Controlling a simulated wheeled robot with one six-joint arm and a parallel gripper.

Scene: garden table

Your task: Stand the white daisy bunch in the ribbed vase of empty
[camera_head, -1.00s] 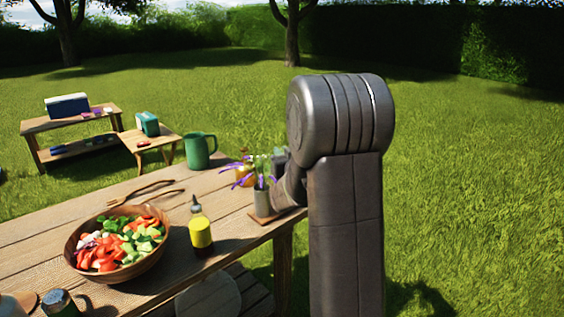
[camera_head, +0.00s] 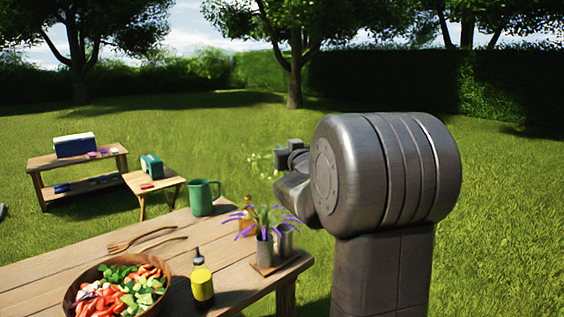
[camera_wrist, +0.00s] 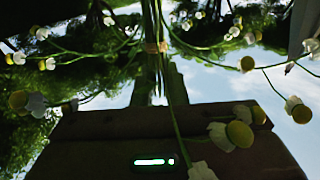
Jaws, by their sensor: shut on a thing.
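My gripper (camera_wrist: 155,85) is shut on the stems of the white daisy bunch (camera_wrist: 238,133). In the wrist view the green stems pass between the fingers, with a tan band around them, and white-and-yellow heads spread out. In the head view small daisy heads (camera_head: 262,160) show left of my wrist, above the table's far right end; my arm hides the fingers. Two grey vases stand on a small wooden board (camera_head: 275,266): one (camera_head: 265,252) holds purple flowers, the other (camera_head: 285,240) beside it looks empty. Ribbing is too small to make out.
Near the vases are an amber pot (camera_head: 246,224), a green jug (camera_head: 203,196) and a yellow-labelled bottle (camera_head: 202,283). A salad bowl (camera_head: 72,297) and wooden servers (camera_head: 150,240) lie on the table (camera_head: 100,252) further left. Two low tables stand behind on the grass.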

